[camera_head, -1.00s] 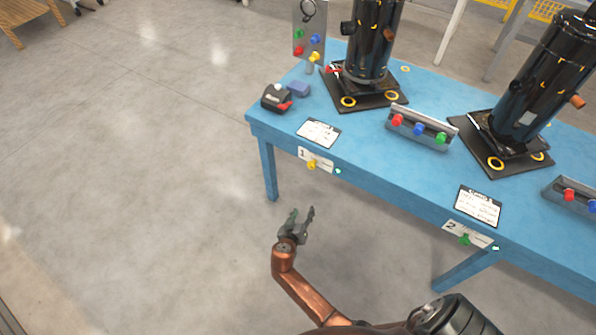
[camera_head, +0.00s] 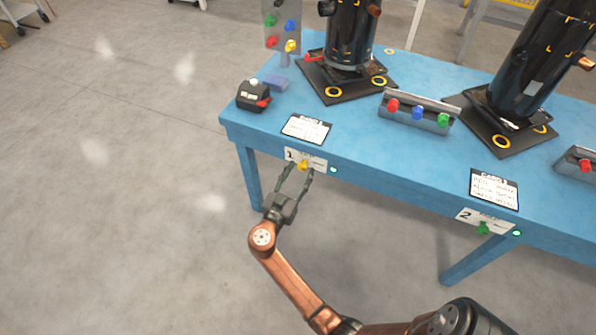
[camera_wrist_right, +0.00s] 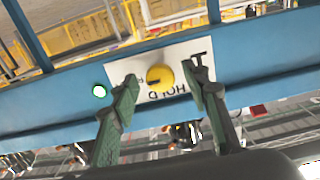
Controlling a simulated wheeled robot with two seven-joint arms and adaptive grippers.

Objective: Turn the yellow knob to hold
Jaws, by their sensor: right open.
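The yellow knob (camera_head: 303,165) sits on a white label plate (camera_head: 290,154) marked 1, on the front edge of the blue table. In the right wrist view the yellow knob (camera_wrist_right: 157,79) has a dark mark on its left side, beside a partly hidden word. The word HOLD reads upside down just below it. My right gripper (camera_head: 298,174) is open, its two dark green fingers pointing at the knob, one on either side. Contact cannot be told; the knob appears free between the fingertips. My left gripper is not in view.
The blue table (camera_head: 355,150) carries black compressors (camera_head: 352,40), a three-knob panel (camera_head: 418,112) and a card (camera_head: 306,129). A second plate (camera_head: 470,214) with a green knob (camera_head: 483,228) is farther right. Open floor lies to the left.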

